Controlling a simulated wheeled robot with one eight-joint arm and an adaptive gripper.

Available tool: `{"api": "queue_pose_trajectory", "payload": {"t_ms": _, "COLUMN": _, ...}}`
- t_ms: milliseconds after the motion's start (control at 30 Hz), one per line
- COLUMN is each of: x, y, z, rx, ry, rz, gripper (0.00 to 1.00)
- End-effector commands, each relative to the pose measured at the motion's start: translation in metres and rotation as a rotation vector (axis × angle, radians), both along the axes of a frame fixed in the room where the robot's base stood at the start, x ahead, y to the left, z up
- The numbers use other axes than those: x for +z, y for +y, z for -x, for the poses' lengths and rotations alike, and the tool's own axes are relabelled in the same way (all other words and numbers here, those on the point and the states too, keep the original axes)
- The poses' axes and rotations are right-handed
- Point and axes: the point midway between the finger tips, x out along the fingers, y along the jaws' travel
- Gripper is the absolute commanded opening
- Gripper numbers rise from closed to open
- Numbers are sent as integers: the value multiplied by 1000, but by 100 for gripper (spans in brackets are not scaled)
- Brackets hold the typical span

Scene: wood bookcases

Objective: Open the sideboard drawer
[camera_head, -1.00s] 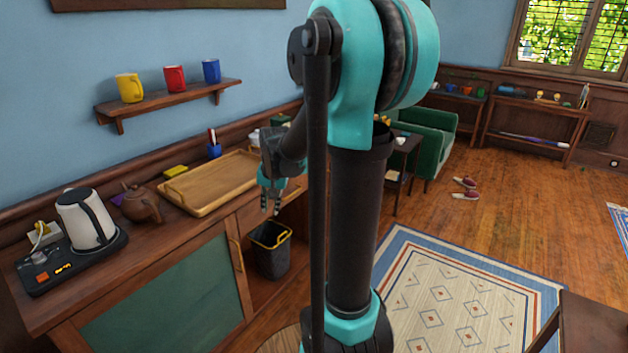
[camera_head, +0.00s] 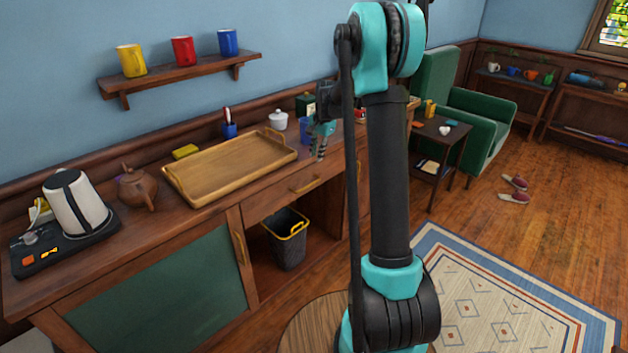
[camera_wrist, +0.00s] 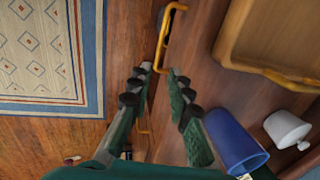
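The wooden sideboard (camera_head: 130,244) stands along the wall at left. Its drawer (camera_head: 272,205) is shut, above an open bay, with a yellow bar handle (camera_head: 305,185) on its front. The handle also shows in the wrist view (camera_wrist: 162,42), beyond my fingertips. My gripper (camera_head: 321,154) points down near the sideboard's front edge, to the right of the handle in the head view. In the wrist view my gripper (camera_wrist: 160,72) has its two fingers apart with nothing between them. It appears apart from the handle.
A wooden tray (camera_head: 198,194) lies on the sideboard. A blue cup (camera_wrist: 231,140) and a white lidded pot (camera_wrist: 287,129) are close to my gripper. A black bin (camera_head: 285,250) stands in the bay below the drawer. A patterned rug (camera_head: 500,290) lies on the floor at right.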

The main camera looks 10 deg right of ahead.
Motion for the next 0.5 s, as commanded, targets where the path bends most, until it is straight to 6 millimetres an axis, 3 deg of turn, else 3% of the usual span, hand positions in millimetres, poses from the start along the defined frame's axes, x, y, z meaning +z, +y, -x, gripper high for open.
{"api": "queue_pose_trajectory", "payload": {"t_ms": 500, "x": -101, "y": 12, "z": -17, "rx": 2, "ry": 0, "rz": 0, "gripper": 19}}
